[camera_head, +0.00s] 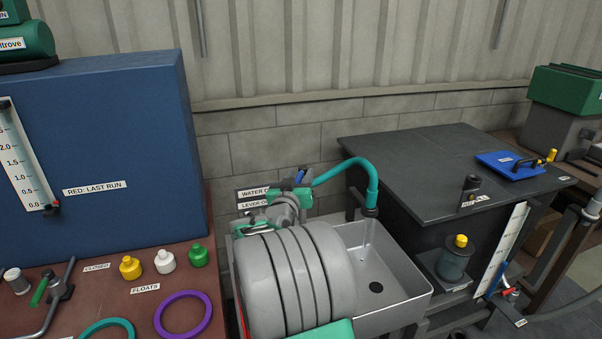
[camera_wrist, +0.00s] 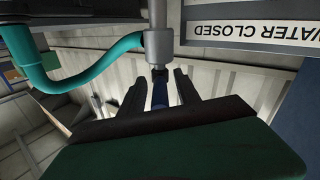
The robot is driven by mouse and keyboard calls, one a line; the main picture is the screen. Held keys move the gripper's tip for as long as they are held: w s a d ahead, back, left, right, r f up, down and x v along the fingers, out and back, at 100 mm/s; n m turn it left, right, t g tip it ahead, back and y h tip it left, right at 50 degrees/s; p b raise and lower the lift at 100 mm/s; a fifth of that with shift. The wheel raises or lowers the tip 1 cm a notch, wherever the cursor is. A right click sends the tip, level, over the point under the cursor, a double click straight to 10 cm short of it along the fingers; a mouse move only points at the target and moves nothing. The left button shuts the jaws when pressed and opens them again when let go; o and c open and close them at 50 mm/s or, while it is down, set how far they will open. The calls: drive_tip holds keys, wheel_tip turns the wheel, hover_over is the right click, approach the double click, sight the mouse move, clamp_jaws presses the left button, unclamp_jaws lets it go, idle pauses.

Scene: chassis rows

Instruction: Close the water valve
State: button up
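The valve lever is blue. It shows in the wrist view (camera_wrist: 160,95) between my fingers and as a small blue piece in the head view (camera_head: 302,175). A grey valve body (camera_wrist: 159,46) sits just beyond it, joined to a teal pipe (camera_head: 374,182) that curves over the sink. A thin stream of water (camera_head: 367,232) seems to fall from its nozzle. My gripper (camera_wrist: 160,84) has its dark fingers apart, one on each side of the lever, with gaps visible. In the head view my arm hides much of the valve.
A metal sink (camera_head: 402,290) lies below the spout. A "WATER CLOSED" sign (camera_wrist: 254,31) is beside the valve, upside down in the wrist view. A blue cabinet (camera_head: 120,150) stands left; a dark bench (camera_head: 425,155) stands right. A corrugated wall is behind.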

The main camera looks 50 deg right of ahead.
drive_tip(key=shift+w+d, duration=0.25)
drive_tip(key=shift+d, duration=0.2)
clamp_jaws()
idle(1.1)
